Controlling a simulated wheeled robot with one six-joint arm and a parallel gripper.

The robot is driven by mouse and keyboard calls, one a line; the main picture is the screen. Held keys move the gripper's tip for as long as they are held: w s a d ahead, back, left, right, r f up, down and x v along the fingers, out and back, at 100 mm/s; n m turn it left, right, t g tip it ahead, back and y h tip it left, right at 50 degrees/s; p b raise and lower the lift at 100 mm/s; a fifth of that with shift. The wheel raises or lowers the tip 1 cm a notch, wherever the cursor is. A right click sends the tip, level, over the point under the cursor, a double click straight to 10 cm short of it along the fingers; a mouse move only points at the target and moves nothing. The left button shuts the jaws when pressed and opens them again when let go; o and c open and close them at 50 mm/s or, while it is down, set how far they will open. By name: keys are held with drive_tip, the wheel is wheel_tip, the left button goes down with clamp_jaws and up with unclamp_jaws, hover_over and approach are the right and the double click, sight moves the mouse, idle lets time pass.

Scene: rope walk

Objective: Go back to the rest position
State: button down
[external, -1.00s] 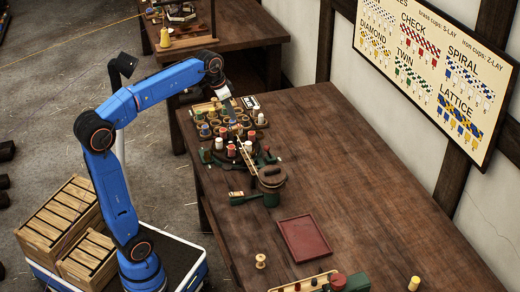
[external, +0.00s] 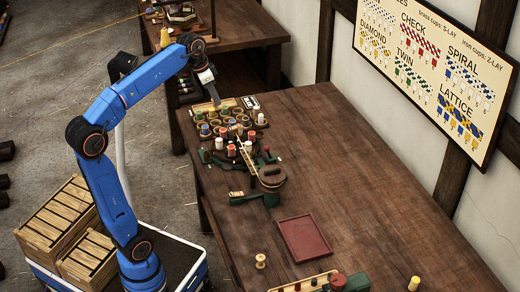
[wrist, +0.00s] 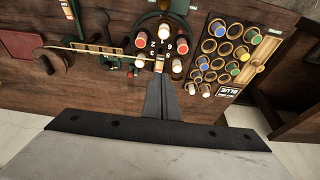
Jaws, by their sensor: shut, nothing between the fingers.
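My gripper (external: 209,97) hangs from my blue arm above the far-left end of the long wooden table (external: 340,190). In the wrist view the gripper (wrist: 162,90) shows as two dark fingers pressed together with nothing between them. Below it are a rack of ring-shaped cups (external: 205,123) holding several coloured bobbins, and a round numbered stand (wrist: 158,35) with red and white bobbins. The fingers appear apart from both. No marker of the rest position shows.
A red tray (external: 303,238), a small spool (external: 260,261) and a yellow bobbin (external: 414,283) lie nearer the front. The table's right half is largely clear. Wooden crates (external: 58,215) stand at the left.

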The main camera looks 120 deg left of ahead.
drive_tip(key=w+d+f+m, duration=0.1)
drive_tip(key=w+d+f, duration=0.2)
drive_tip(key=d+f, duration=0.35)
drive_tip(key=w+d+f+m+t+h, duration=0.1)
drive_tip(key=w+d+f+m, duration=0.2)
drive_tip(key=d, duration=0.6)
drive_tip(key=w+d+f, duration=0.4)
drive_tip(key=d, duration=0.4)
drive_tip(key=s+d+f+m, duration=0.2)
drive_tip(key=s+d+f, duration=0.1)
drive_tip(key=d+f, duration=0.6)
drive_tip(key=s+d+f+m+t+h, duration=0.1)
drive_tip(key=s+d+f+m, duration=0.2)
drive_tip(key=d+f, duration=0.7)
drive_tip(key=shift+s+f+h, duration=0.3)
drive_tip(key=shift+s+f, duration=0.1)
drive_tip(key=shift+f, duration=0.05)
drive_tip(key=shift+r, duration=0.1)
